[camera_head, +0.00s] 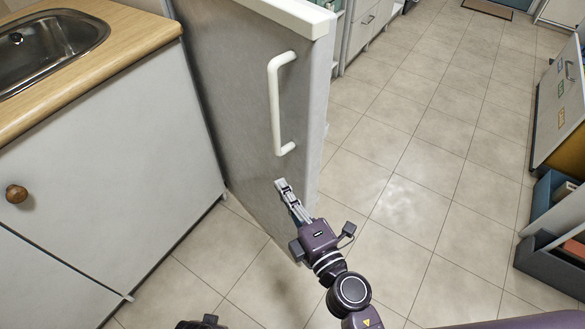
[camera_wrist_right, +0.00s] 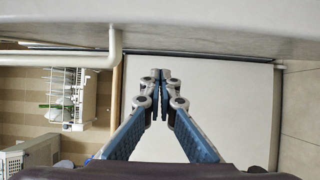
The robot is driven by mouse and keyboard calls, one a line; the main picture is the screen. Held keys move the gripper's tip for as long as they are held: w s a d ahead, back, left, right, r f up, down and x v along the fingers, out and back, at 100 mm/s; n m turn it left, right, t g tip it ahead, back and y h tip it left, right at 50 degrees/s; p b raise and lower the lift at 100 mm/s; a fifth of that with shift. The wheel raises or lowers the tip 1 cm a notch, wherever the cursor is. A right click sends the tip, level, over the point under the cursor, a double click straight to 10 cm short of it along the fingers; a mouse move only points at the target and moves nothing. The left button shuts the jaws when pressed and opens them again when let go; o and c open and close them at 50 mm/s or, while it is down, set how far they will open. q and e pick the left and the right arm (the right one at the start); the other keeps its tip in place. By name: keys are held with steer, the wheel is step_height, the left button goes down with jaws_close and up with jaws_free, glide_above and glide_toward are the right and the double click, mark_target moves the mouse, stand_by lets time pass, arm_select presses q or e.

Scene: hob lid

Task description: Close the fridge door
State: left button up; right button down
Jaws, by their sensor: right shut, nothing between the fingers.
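The fridge door (camera_head: 235,85) is a tall grey panel with a white top edge, standing beside the wooden counter in the head view. A white bar handle (camera_head: 274,105) is on its face. My right gripper (camera_head: 281,184) is shut and empty, just below the handle near the door's right edge; I cannot tell if it touches the door. In the right wrist view the closed fingertips (camera_wrist_right: 162,76) point away, with the white handle (camera_wrist_right: 60,61) to their left and a pale surface across the top.
A counter (camera_head: 110,50) with a steel sink (camera_head: 50,45) and a cupboard with a wooden knob (camera_head: 16,194) stand at left. Tiled floor (camera_head: 420,170) is open to the right. A unit with blue drawers (camera_head: 545,200) stands at far right.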

mark_target(293, 173)
arm_select(q)
steer(key=shift+s+a+f, duration=0.1)
steer(key=shift+s+f, duration=0.55)
steer(key=shift+f, duration=0.1)
arm_select(e)
steer(key=w, duration=0.1)
steer(key=w+d, duration=0.1)
steer(key=w, duration=0.1)
steer(key=w+d, duration=0.1)
steer(key=shift+w, duration=0.35)
steer(key=shift+d, duration=0.15)
